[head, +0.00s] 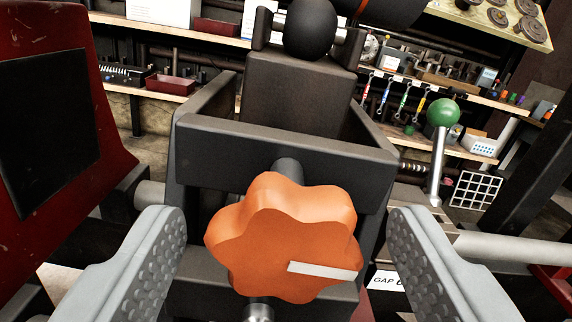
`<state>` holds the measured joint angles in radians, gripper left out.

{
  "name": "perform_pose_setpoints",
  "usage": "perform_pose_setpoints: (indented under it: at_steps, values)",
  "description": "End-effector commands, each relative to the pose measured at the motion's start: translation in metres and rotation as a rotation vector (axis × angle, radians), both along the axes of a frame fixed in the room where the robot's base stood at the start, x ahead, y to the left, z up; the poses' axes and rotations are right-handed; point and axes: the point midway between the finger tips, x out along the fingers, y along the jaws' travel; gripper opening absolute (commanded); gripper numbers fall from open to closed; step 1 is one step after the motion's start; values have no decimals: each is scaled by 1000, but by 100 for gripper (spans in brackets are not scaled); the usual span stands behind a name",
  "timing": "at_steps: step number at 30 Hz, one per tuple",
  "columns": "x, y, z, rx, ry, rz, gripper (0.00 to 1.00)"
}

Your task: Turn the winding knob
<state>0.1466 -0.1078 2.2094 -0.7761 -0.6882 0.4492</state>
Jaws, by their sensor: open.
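The winding knob (275,255) is orange and lobed, with a white bar mark on its face pointing right. It sits on a short dark shaft at the front of a dark grey metal block (285,148). My gripper (285,250) is open, with one grey studded finger to the left of the knob and one to the right. A gap shows between the knob and each finger in the picture. I cannot tell the exact depth of the fingertips relative to the knob.
A lever with a green ball (442,112) stands at the right. A red machine panel (60,120) fills the left. A horizontal bar (510,248) runs at lower right, near a "GAP" label (385,281). Shelves (160,84) with tools and boxes stand behind.

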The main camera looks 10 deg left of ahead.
Motion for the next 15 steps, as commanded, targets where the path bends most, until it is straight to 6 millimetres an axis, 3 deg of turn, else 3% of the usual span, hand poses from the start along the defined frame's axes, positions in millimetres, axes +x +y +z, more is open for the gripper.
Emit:
perform_pose_setpoints:
  at_steps: [6, 15]
  values:
    - [15, 5, 0, -1, 1, 0, 66]
    - [18, 6, 0, -1, 0, -1, 66]
